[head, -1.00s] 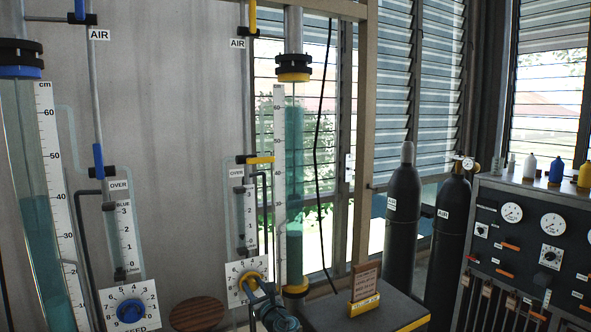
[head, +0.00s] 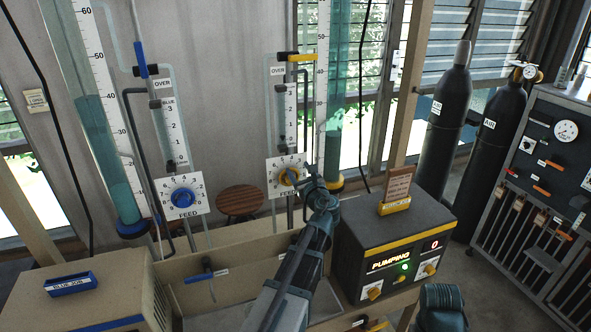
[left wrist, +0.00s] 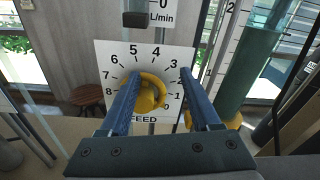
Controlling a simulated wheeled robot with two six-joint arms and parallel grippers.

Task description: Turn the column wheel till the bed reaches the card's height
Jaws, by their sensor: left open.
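My left gripper (head: 306,182) is open in front of the dial. In the left wrist view its left finger overlaps the wheel's left side, and its right finger stands apart, right of the wheel; I cannot tell if they touch it. The right-hand column (head: 341,85) holds teal liquid with a darker teal bed (head: 333,148) low down; its top is cut off. The card (head: 398,184) stands in a yellow holder; its writing is unreadable.
A dark pump box (head: 385,250) reading PUMPING stands right of my left arm, under the card. A second column (head: 105,140) with a blue FEED wheel (head: 182,197) is at left. Gas cylinders (head: 447,130) and a gauge panel (head: 550,150) stand at right.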

